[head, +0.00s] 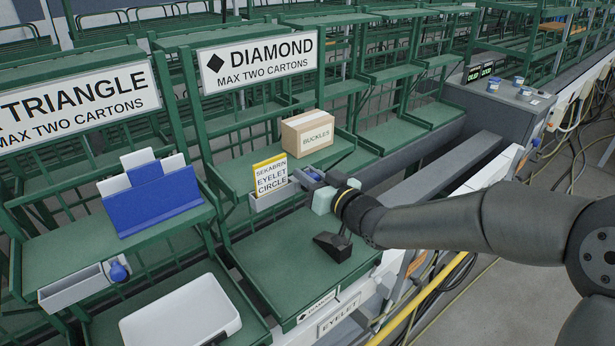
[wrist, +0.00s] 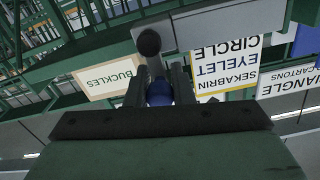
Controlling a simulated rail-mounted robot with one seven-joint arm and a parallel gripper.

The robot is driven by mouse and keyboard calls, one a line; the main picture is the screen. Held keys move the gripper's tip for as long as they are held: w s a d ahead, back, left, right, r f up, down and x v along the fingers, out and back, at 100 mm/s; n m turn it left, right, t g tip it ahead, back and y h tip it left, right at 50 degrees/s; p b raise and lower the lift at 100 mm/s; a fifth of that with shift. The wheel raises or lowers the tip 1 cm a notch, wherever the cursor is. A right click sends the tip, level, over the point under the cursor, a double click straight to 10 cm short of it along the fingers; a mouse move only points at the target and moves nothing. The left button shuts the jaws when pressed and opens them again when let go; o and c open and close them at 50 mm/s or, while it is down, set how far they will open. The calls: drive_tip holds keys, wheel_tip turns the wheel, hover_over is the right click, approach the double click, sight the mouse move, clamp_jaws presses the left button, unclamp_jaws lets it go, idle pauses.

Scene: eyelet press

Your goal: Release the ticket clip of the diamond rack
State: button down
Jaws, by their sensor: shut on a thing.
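The diamond rack (head: 230,170) is a green rack under the DIAMOND sign (head: 258,60). Its grey ticket clip (head: 274,197) sits at the front edge of the upper shelf and holds an upright yellow-topped ticket (head: 271,178) reading SEKABRIN EYELET CIRCLE. The ticket also shows upside down in the wrist view (wrist: 225,68). My gripper (head: 312,180) is at the clip's right end. In the wrist view its fingers (wrist: 159,84) are shut on the clip's blue knob (wrist: 159,93), beside the ticket. The fingers hide part of the knob.
A BUCKLES carton (head: 308,134) stands on the shelf just behind my gripper. A black object (head: 333,245) lies on the lower shelf beneath my arm. The triangle rack at left has a blue card holder (head: 152,208), an empty-looking clip (head: 72,287) and a white tray (head: 180,318).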

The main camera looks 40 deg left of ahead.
drive_tip(key=c, duration=1.5)
unclamp_jaws()
drive_tip(key=shift+c, duration=0.2)
drive_tip(key=shift+d, duration=0.1)
drive_tip(key=b+v, duration=0.2)
drive_tip(key=v, duration=1.5)
drive_tip(key=shift+d+r, duration=0.1)
drive_tip(key=shift+d, duration=0.05)
